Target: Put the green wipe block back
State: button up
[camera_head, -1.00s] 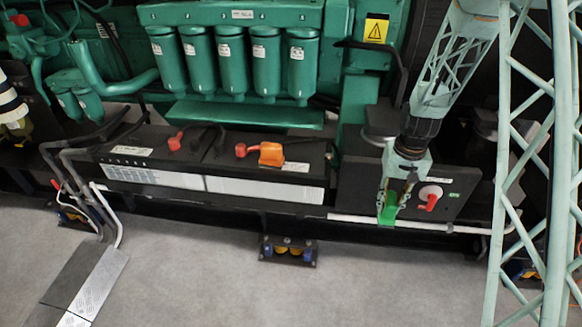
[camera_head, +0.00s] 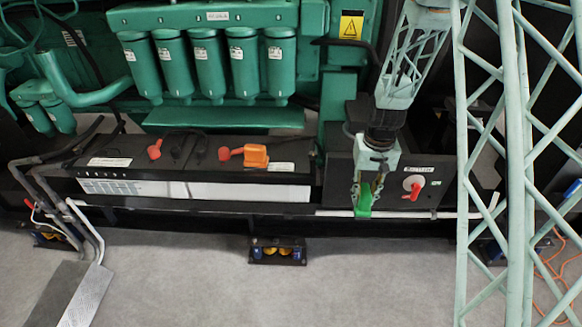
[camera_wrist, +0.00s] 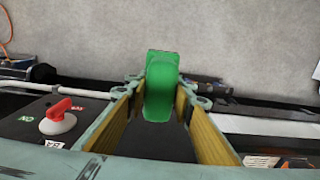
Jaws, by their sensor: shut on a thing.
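The green wipe block (camera_head: 364,201) is held at the tip of my gripper (camera_head: 364,186). In the wrist view the green block (camera_wrist: 162,85) sits between the two yellow-lined fingers of my gripper (camera_wrist: 162,95), sticking out past their tips. My gripper is shut on it and points down, in front of the dark box with the red battery switch (camera_head: 413,190). The block appears just in front of the white rail pipe; whether it touches anything cannot be told. The place it belongs is not identifiable in these frames.
The red switch also shows in the wrist view (camera_wrist: 60,116), left of the fingers. Two black batteries (camera_head: 200,150) with an orange terminal cover (camera_head: 255,156) stand left of my gripper. Green filters (camera_head: 240,70) hang behind. A small floor bracket (camera_head: 277,251) is below.

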jog(key=shift+w+a+r+n+p, duration=0.45)
jog(key=shift+w+a+n+p, duration=0.25)
jog(key=shift+n, duration=0.3)
jog(key=w+a+r+n+p, duration=0.2)
jog(key=w+a+n+p, duration=0.1)
jog(key=a+n, duration=0.3)
jog(key=w+a+r+n+p, duration=0.3)
jog(key=a+n, duration=0.4)
jog(key=n, duration=0.3)
jog(key=shift+w+a+r+p, duration=0.15)
jog(key=shift+w+r+p, duration=0.2)
jog(key=shift+w+p, duration=0.5)
jog(key=shift+a, duration=0.1)
jog(key=w+a+f, duration=0.1)
jog(key=w+a, duration=1)
jog(key=shift+w+f, duration=0.15)
jog(key=shift+f, duration=0.1)
jog(key=shift+f, duration=0.15)
jog(key=shift+f+b, duration=0.4)
jog(key=shift+f, duration=1.2)
jog(key=shift+f, duration=0.2)
